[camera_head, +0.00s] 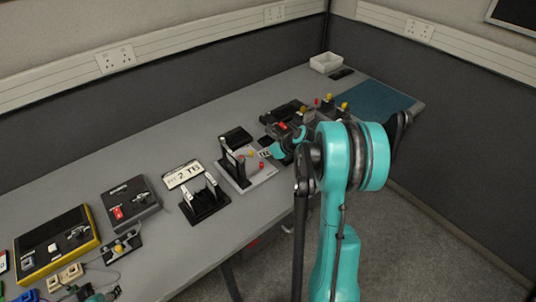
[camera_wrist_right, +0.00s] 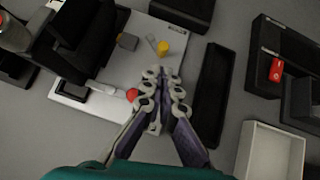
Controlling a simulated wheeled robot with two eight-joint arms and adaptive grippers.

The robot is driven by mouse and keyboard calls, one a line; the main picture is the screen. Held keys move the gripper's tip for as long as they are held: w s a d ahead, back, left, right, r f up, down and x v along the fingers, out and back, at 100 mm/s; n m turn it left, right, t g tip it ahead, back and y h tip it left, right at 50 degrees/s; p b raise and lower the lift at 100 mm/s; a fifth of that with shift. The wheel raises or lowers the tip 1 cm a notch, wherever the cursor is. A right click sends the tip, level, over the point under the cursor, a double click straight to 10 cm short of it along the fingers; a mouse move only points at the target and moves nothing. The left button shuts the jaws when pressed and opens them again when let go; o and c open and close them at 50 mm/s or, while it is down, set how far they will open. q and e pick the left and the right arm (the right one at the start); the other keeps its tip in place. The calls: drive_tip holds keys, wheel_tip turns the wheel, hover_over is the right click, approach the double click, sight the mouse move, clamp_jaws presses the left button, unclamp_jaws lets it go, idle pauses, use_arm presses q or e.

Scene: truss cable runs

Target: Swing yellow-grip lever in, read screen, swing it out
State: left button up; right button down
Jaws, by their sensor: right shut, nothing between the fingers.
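A light plate device (camera_head: 262,178) with dark upright parts stands mid-table in the head view. In the right wrist view its pale plate (camera_wrist_right: 190,45) carries a yellow grip (camera_wrist_right: 163,48) and a red knob (camera_wrist_right: 132,94). My right gripper (camera_wrist_right: 163,80) is shut and empty over the plate. Its tips appear just below the yellow grip and right of the red knob; I cannot tell whether they touch. In the head view my teal right arm reaches in from the lower right, and its gripper (camera_head: 291,148) is partly hidden. No readable screen shows.
A dark double-lever stand (camera_head: 205,207) is left of the plate. A dark box with a red switch (camera_head: 118,213) and a yellow-edged panel (camera_head: 30,262) lie farther left. Knobbed devices (camera_head: 325,105), a blue mat (camera_head: 375,100) and a white tray (camera_head: 326,62) are behind.

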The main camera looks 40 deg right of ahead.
sight(253, 155)
drive_tip(key=shift+b+x, duration=0.7)
drive_tip(key=shift+x, duration=1.7)
drive_tip(key=shift+w+d, duration=0.1)
drive_tip(key=shift+w, duration=0.05)
